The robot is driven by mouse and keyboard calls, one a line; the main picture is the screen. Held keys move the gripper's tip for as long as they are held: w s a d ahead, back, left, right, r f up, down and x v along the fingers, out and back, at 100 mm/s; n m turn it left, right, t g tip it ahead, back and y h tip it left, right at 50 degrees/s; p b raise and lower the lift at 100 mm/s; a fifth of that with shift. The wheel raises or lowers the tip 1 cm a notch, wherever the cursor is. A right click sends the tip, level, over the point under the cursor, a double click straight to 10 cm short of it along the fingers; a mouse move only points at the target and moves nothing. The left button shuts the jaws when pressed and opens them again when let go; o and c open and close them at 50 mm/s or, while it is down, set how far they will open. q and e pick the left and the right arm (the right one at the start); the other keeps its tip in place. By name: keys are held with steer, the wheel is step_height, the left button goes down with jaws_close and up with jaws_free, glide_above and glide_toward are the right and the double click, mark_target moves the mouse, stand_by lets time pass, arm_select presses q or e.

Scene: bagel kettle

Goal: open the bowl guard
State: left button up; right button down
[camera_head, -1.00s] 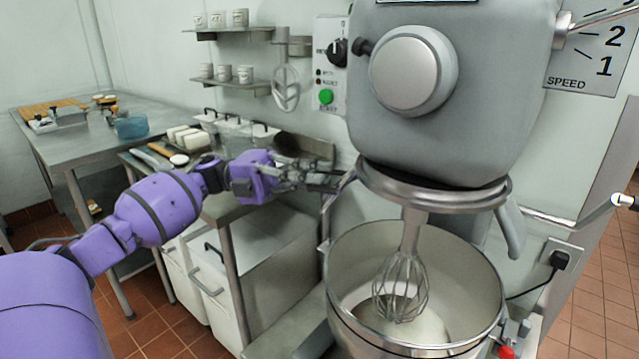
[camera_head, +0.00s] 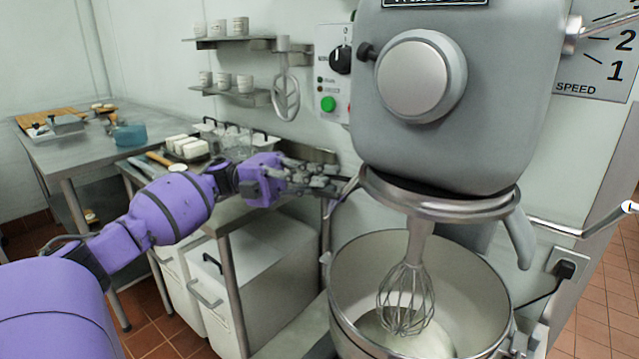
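The bowl guard shows as a metal ring (camera_head: 440,208) under the grey mixer head, with a grey handle-like piece (camera_head: 518,238) hanging at its right. A thin grey piece slants down from its left edge. The steel bowl (camera_head: 345,283) stands below, with the wire whisk (camera_head: 405,297) hanging into it above pale contents. My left gripper (camera_head: 338,181) is at the guard's left edge, its fingertips beside the slanting piece. I cannot tell whether they touch it or how far apart they are. My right gripper is not in view.
The mixer's control panel (camera_head: 332,72) with a green button is on the wall behind my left gripper. A counter with white blocks (camera_head: 186,146) and clear containers lies left. White bins (camera_head: 250,268) stand under it. A plug (camera_head: 565,270) is at the right.

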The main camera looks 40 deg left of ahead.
arm_select(q)
steer(key=shift+a, duration=0.1)
steer(key=v, duration=1.1)
steer(key=shift+a, duration=0.3)
steer(key=shift+s+f, duration=0.15)
steer(key=shift+s, duration=0.05)
